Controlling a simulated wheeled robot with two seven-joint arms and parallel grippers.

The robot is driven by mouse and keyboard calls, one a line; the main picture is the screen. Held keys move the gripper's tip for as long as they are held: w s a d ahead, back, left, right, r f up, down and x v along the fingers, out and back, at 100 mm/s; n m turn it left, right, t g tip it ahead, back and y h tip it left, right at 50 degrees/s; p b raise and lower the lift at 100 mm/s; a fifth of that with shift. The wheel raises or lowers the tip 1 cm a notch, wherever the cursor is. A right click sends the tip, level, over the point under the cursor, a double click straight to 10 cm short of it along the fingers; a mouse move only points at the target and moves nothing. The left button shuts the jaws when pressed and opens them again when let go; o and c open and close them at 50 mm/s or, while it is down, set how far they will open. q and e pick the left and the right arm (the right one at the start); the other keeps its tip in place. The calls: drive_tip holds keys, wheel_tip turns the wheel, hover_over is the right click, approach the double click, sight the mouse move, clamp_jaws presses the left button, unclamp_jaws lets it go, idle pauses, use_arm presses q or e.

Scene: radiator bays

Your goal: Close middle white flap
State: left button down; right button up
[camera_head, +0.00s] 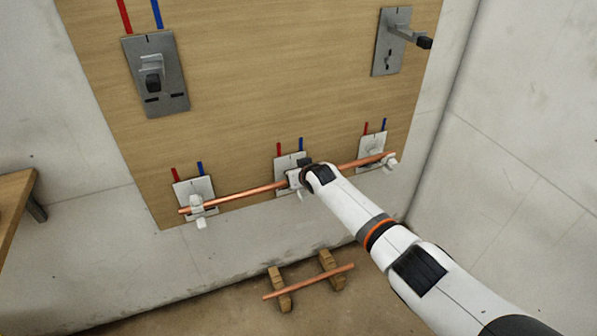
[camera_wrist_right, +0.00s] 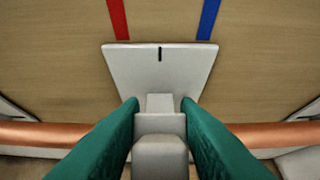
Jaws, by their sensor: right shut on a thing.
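The middle white flap (camera_wrist_right: 160,152) is on the middle bracket plate (camera_wrist_right: 160,60), which carries a short black mark. My right gripper (camera_wrist_right: 160,112) has its green fingers on both sides of the flap and is shut on it. In the head view, my right gripper (camera_head: 300,178) covers most of the middle bracket (camera_head: 289,160), so how far the flap is closed cannot be told there. A copper pipe (camera_head: 240,195) runs across the left, middle and right brackets. It shows on both sides of the fingers in the wrist view (camera_wrist_right: 45,135). My left gripper is not in view.
The left bracket (camera_head: 193,188) and right bracket (camera_head: 371,150) hold the pipe's ends on the wooden board (camera_head: 240,90). Two grey plates (camera_head: 172,85) (camera_head: 385,55) with projecting parts sit higher up. Another copper pipe (camera_head: 310,282) lies on wooden blocks on the floor.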

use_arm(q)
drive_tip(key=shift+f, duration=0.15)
use_arm(e)
drive_tip(key=shift+f, duration=0.15)
drive_tip(key=o, duration=0.7)
drive_tip(key=shift+o, duration=0.4)
drive_tip(key=shift+s+r, duration=0.1)
drive_tip(key=shift+r, duration=0.1)
drive_tip(key=p+v, duration=0.3)
drive_tip(key=v, duration=0.1)
drive_tip(key=shift+s+d+r+p, duration=0.15)
drive_tip(key=shift+s+r+p, duration=0.05)
drive_tip(key=shift+r+p, duration=0.1)
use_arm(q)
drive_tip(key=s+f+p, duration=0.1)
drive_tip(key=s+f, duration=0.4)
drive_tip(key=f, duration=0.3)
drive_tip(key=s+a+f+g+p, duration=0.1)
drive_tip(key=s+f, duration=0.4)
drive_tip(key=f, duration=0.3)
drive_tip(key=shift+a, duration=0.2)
use_arm(e)
drive_tip(key=v, duration=0.7)
drive_tip(key=shift+s+f, duration=0.1)
drive_tip(key=shift+f, duration=0.05)
